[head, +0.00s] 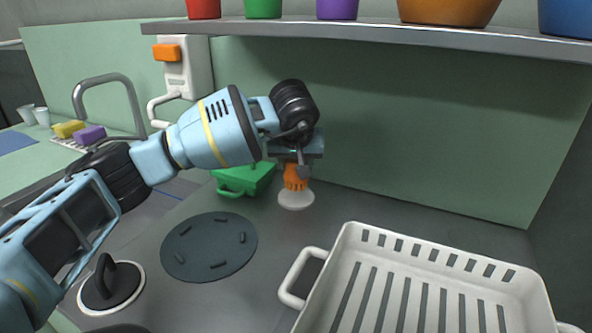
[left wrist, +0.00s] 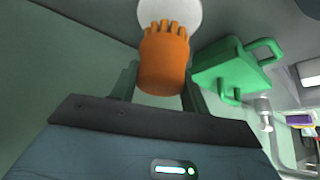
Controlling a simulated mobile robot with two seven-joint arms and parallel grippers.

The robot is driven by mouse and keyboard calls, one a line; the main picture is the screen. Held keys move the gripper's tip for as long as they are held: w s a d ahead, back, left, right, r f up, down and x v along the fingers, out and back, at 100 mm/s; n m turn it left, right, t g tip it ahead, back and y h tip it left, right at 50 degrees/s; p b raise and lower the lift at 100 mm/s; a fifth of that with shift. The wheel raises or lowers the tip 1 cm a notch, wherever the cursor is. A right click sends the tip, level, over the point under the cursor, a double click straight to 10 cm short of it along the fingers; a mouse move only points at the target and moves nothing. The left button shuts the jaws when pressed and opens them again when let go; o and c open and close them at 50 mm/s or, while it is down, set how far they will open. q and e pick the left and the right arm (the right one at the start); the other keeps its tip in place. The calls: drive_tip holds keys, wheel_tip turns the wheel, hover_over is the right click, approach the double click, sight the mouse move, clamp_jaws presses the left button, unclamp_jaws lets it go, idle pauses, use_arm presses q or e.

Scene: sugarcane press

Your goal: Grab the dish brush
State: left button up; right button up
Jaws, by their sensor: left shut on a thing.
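The dish brush (head: 295,181) has an orange ribbed handle and a round white lower part. It stands at the back of the dark counter, near the green wall. My left gripper (head: 299,163) is above it, pointing down, and is shut on the orange handle. In the left wrist view, the brush (left wrist: 164,62) sits between the two fingers of my left gripper (left wrist: 160,88), its white end pointing away. I cannot tell whether the white part touches the counter. My right gripper is not in view.
A green box with handles (head: 243,180) is just left of the brush. A white slotted basket (head: 345,245) fills the front right. A dark round mat (head: 208,247) and a black-handled lid (head: 111,286) lie front left. A shelf (head: 380,30) with colored pots hangs above.

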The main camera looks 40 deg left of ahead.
use_arm(q)
drive_tip(key=s+r, duration=0.2)
drive_tip(key=s, duration=1.4)
drive_tip(key=shift+d, duration=0.3)
drive_tip(key=shift+p, duration=0.35)
